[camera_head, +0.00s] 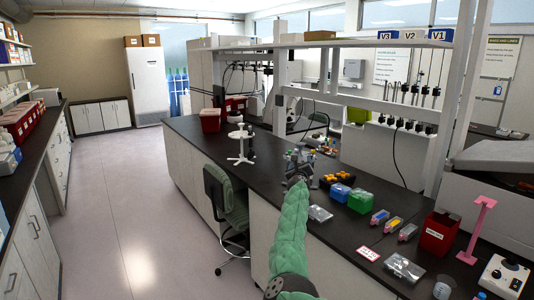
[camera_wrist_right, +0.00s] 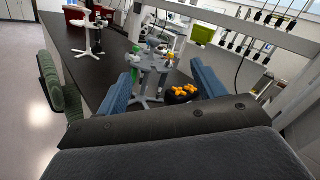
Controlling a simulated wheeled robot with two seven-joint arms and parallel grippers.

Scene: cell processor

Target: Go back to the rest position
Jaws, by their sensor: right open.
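My right arm in a green sleeve reaches up over the bench from the bottom of the head view. My right gripper (camera_head: 297,181) is at its far end, over the dark bench top (camera_head: 375,190). In the right wrist view its two blue fingers stand wide apart, with nothing held between them (camera_wrist_right: 163,75). A grey stand with tubes (camera_wrist_right: 150,66) shows beyond and between the fingers. The same stand (camera_head: 301,158) is just past the gripper in the head view. My left gripper is in neither view.
A black rack with orange caps (camera_head: 336,180), a blue box (camera_head: 340,192) and a green box (camera_head: 360,202) stand right of the gripper. A red bin (camera_head: 437,234) and pink stand (camera_head: 477,228) are farther right. A green chair (camera_head: 226,198) stands left; the floor beyond is clear.

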